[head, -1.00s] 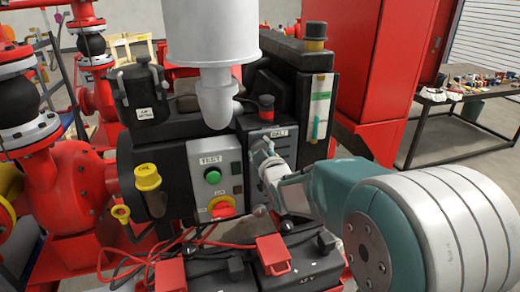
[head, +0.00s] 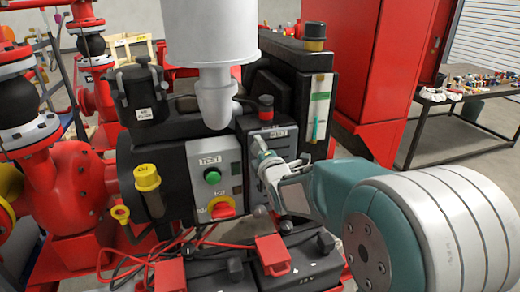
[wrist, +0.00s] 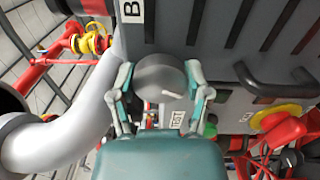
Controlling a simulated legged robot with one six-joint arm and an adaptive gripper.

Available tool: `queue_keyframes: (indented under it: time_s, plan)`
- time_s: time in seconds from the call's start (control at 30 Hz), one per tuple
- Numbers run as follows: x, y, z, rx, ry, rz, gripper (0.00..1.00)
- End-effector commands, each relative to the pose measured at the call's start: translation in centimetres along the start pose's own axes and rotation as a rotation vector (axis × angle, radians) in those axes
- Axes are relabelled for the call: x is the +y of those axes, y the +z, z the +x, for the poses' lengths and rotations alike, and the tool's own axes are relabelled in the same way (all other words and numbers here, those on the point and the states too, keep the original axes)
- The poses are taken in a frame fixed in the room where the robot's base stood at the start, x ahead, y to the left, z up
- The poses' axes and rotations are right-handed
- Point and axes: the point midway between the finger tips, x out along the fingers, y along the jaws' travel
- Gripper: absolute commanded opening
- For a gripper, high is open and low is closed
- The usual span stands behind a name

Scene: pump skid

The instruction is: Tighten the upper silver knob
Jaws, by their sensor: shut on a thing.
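The upper silver knob is a round grey disc with a pale line on its face in the wrist view (wrist: 158,73). My gripper (wrist: 160,80) has one finger on each side of it and is shut on its rim. In the head view my gripper (head: 270,157) is against the grey panel under the BELT label (head: 270,133), and its fingers hide most of the knob. A small silver ball-like knob (head: 260,211) shows lower on the same panel, apart from my gripper.
The TEST box (head: 211,192) with a green button and a red-yellow switch is just left. A yellow oil cap (head: 147,178) is further left. Batteries with red clamps (head: 272,254) lie below. A white cylinder (head: 209,30) hangs above, and a red cabinet (head: 372,70) stands right.

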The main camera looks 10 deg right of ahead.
Motion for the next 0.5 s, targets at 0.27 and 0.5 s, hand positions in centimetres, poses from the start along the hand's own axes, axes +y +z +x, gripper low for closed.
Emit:
queue_keyframes:
  time_s: [0.27, 0.5]
  plan:
    - [-0.55, -0.23, -0.06, 0.006, -0.013, -0.165, 0.15]
    - [-0.65, -0.24, -0.08, 0.007, -0.015, -0.234, 0.15]
